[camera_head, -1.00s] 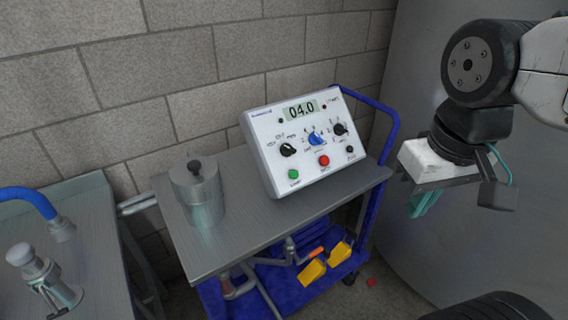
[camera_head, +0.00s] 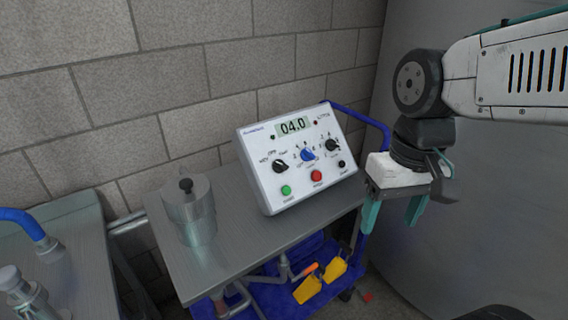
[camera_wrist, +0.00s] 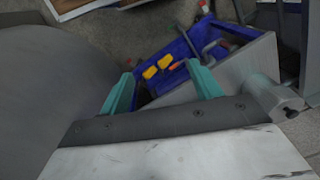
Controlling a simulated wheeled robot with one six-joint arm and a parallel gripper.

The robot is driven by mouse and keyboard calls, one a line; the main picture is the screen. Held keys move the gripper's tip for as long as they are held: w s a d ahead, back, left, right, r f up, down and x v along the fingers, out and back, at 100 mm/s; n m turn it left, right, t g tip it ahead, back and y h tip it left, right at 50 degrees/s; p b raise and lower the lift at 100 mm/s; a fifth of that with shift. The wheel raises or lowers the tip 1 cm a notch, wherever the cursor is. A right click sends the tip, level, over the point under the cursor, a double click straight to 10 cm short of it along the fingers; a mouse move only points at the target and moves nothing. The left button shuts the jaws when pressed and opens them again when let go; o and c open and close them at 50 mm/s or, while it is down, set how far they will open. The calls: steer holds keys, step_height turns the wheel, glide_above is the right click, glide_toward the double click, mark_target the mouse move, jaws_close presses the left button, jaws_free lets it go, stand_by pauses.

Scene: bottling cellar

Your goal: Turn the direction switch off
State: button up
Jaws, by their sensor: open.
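A white control box (camera_head: 262,184) with a sloped front stands on the metal cart top. Its display (camera_head: 293,126) reads 04.0. A black knob (camera_head: 280,166) sits on the left of its face, with small labels around it that I cannot read surely; it looks like the direction switch, its pointer setting unclear. A blue knob (camera_head: 308,155) and another black knob (camera_head: 332,145) are to its right. My gripper (camera_head: 393,215) is open and empty, right of the box and apart from it, teal fingers pointing down. The wrist view also shows both fingers (camera_wrist: 162,86) spread, without the box.
A lidded metal pot (camera_head: 190,210) stands left of the box on the cart top (camera_head: 240,245). The blue lower tray (camera_head: 270,288) holds yellow items (camera_head: 308,288). A blue cart handle (camera_head: 375,120) rises behind the box, near my gripper. A grey curved wall is at right.

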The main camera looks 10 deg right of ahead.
steer(key=w+a+f+m+y, duration=0.1)
steer(key=w+a+f+y, duration=0.1)
steer(key=w, duration=0.3)
steer(key=w+a+f+y, duration=0.1)
steer(key=w+a+f, duration=0.15)
steer(key=w, duration=0.35)
steer(key=m+t+y, duration=0.1)
steer(key=m+t, duration=0.1)
steer(key=t, duration=0.4)
glide_toward(282, 164)
steer(key=f, duration=0.1)
steer(key=x, duration=0.7)
steer(key=shift+w+a+f, duration=0.2)
steer(key=shift+w+a, duration=0.05)
steer(key=shift+w, duration=0.1)
steer(key=c, duration=1)
